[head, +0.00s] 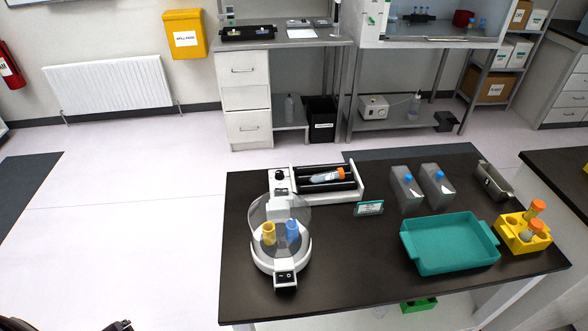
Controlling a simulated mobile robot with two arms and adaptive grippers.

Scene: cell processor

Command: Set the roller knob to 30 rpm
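The white bench roller (350,190) stands at the back left of the dark table. Its black roller knob (279,175) sits on the control block at its left end. The knob's pointer and any rpm marks are too small to read. A tube with an orange cap (328,177) lies on the black rollers. Only small dark parts, perhaps of my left arm or gripper, show at the bottom left edge, far from the roller. Its fingers cannot be made out. My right gripper is not in view.
A round device with a clear cover (262,210) stands just in front of the knob. A small sign (368,208), two grey flasks (406,188), a teal tray (450,268), a metal box (494,180) and a yellow tube rack (515,238) stand to the right. The table's front middle is clear.

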